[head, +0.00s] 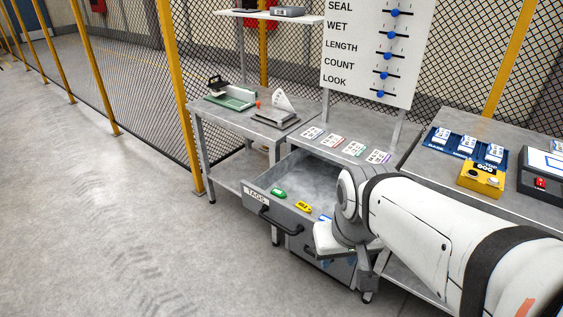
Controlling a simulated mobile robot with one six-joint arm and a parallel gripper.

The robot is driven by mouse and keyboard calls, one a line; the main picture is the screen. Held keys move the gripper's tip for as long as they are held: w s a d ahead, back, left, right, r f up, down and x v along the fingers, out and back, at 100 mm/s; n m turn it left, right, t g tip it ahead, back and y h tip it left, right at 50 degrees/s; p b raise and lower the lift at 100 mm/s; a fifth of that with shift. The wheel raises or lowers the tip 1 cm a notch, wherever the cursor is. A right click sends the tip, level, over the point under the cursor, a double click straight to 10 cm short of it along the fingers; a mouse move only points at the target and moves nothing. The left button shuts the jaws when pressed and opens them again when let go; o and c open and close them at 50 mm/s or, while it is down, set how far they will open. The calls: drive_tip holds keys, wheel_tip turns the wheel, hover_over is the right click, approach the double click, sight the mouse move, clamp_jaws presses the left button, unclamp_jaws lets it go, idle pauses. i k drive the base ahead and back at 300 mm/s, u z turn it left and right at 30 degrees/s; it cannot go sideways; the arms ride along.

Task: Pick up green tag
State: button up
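The green tag (278,192) lies in the open grey drawer labelled TAGS (257,195), near its front left. A yellow tag (303,206) lies to its right, and part of a blue tag (325,218) shows further right beside my arm. My gripper (335,245) is at the drawer's right front, to the right of and apart from the green tag. Its fingers are mostly hidden by my wrist, so I cannot tell their opening.
The drawer handle (277,222) juts out in front. Several printed cards (331,140) lie on the bench above. A side table (245,118) with tools stands to the left. A yellow box (481,179) and blue trays are on the right bench. The floor at left is clear.

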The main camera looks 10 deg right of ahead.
sight(280, 194)
drive_tip(key=u, duration=0.6)
drive_tip(key=k, duration=1.1)
drive_tip(key=u, duration=1.15)
drive_tip(key=i, duration=1.55)
drive_tip(key=z, duration=0.8)
drive_tip(key=i, duration=1.35)
drive_tip(key=z, duration=1.4)
drive_tip(key=i, duration=0.75)
drive_tip(key=z, duration=0.45)
drive_tip(key=k, duration=0.35)
